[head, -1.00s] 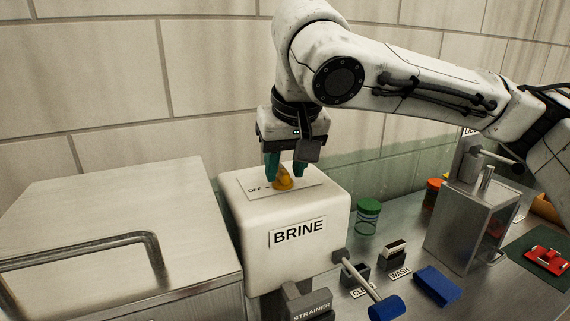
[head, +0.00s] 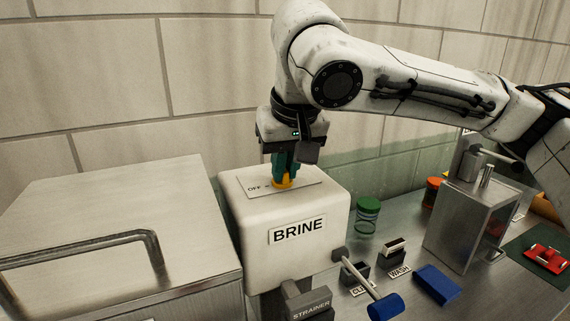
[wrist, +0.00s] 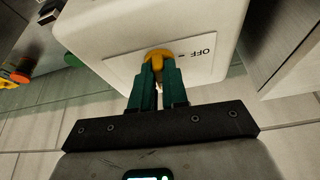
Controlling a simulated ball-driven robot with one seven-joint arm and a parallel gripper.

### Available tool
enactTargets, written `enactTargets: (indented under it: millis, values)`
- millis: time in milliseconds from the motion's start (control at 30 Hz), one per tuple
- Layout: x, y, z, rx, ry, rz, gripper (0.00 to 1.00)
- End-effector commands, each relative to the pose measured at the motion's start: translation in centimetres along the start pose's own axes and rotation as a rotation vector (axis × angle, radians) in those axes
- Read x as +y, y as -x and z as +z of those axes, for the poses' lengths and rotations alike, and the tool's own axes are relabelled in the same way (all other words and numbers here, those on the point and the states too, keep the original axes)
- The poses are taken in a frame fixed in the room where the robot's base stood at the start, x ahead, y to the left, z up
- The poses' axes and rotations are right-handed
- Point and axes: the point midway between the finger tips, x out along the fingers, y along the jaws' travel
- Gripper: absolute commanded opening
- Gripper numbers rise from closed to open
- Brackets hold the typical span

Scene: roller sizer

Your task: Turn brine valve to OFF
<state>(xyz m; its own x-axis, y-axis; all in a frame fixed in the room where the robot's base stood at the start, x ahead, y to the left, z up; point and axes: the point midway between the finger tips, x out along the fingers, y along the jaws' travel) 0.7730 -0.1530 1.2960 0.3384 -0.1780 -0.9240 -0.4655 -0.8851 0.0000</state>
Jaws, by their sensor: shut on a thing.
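The brine valve is a yellow-orange knob (head: 283,184) on a white plate (head: 306,190) on top of the white box labelled BRINE (head: 240,220). The plate carries the word OFF with a short mark beside it, left of the knob in the head view. My gripper (head: 284,176) points down from above and is shut on the knob, with its green fingers on either side of it. In the wrist view, the fingers (wrist: 157,82) close on the knob (wrist: 158,54), and OFF reads upside down beside it. The fingers hide much of the knob, so its exact pointing is unclear.
A steel cabinet with a bar handle (head: 85,247) stands left of the box. On the counter to the right are a green-lidded jar (head: 368,217), a blue-ended lever (head: 385,306), a blue block (head: 438,285) and a steel box (head: 462,235). A tiled wall stands behind.

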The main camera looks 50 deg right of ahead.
Motion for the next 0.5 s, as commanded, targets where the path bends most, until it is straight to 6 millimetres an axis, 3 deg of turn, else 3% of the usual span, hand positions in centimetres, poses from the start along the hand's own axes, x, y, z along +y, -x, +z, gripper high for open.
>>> enactTargets:
  millis: [500]
  values:
    - [0.28, 0.05, -0.06, -0.003, 0.174, -0.079, 0.0]
